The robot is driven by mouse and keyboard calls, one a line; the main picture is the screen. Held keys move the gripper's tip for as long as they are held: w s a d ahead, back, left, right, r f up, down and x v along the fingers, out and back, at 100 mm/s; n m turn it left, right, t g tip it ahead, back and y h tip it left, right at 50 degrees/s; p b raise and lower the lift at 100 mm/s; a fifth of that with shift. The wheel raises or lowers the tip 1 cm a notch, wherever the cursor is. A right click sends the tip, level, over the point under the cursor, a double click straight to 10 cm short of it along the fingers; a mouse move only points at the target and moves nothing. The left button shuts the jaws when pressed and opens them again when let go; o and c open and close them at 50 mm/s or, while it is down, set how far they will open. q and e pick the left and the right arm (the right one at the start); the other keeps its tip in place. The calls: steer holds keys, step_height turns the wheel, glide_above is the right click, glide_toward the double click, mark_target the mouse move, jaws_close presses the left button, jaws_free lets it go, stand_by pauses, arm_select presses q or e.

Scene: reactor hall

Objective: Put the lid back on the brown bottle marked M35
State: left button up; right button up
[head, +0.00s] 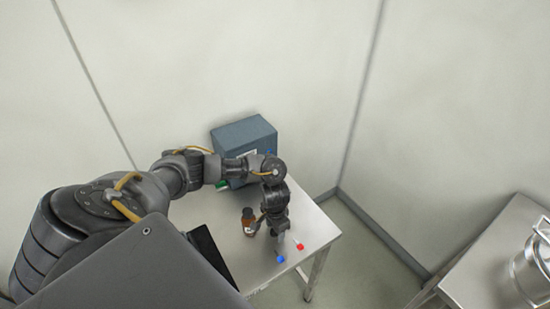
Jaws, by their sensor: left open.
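A small brown bottle (249,225) with a dark top stands upright on the pale table (316,237). A light patch shows on its side, but I cannot read a mark. I cannot tell whether the dark top is a lid or the neck, and I make out no separate lid. My left gripper (290,252) is open just right of the bottle, pointing down over the table's right part. Its fingertips look blue and red, spread apart, with nothing visible between them. My right gripper is out of the picture.
A blue-grey box (243,136) stands at the table's back, with a green item (222,185) beside it. A black flat object (208,250) lies left of the bottle. Walls close off the back. A second metal table (490,265) with a steel vessel (535,262) stands right, across open floor.

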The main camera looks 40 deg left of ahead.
arm_select(q)
steer(key=shift+f, duration=0.1)
steer(key=c, duration=1)
steer(key=shift+c, duration=0.2)
steer(key=shift+r, duration=0.55)
steer(key=r, duration=0.3)
steer(key=shift+d+r, duration=0.15)
steer(key=shift+d, duration=0.2)
steer(key=s+d+r+p, duration=0.4)
steer(key=d+r, duration=0.4)
steer(key=d, duration=0.4)
steer(key=shift+d+r, duration=0.3)
steer(key=shift+d, duration=0.1)
